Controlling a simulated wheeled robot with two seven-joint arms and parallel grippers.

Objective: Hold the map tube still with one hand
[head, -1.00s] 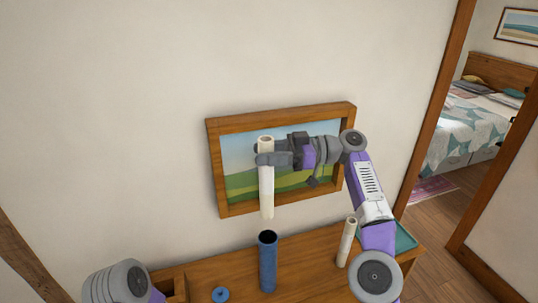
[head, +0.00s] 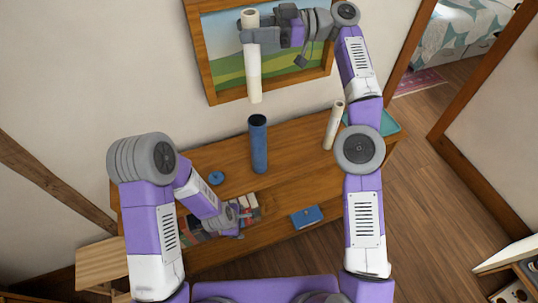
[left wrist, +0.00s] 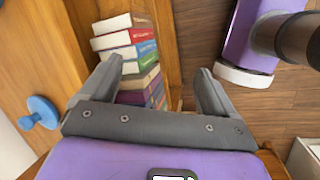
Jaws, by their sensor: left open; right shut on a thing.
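The blue map tube (head: 259,148) stands upright on the wooden desk with its dark open mouth up. No gripper touches it. My right gripper (head: 262,35) is shut on a rolled cream map (head: 254,75), held upright with its lower end a little above the tube's mouth in the head view. My left gripper (head: 240,220) is low at the desk's front side, to the lower left of the tube, open and empty. In the left wrist view its two fingers (left wrist: 155,75) are spread before a stack of books (left wrist: 130,50). The tube is not clearly seen there.
A blue cap (head: 216,178) lies on the desk (head: 185,165) left of the tube. A second cream roll (head: 334,125) stands to the right by a green tray (head: 385,122). A blue box (head: 307,216) sits lower, in front. A framed picture (head: 215,60) hangs behind.

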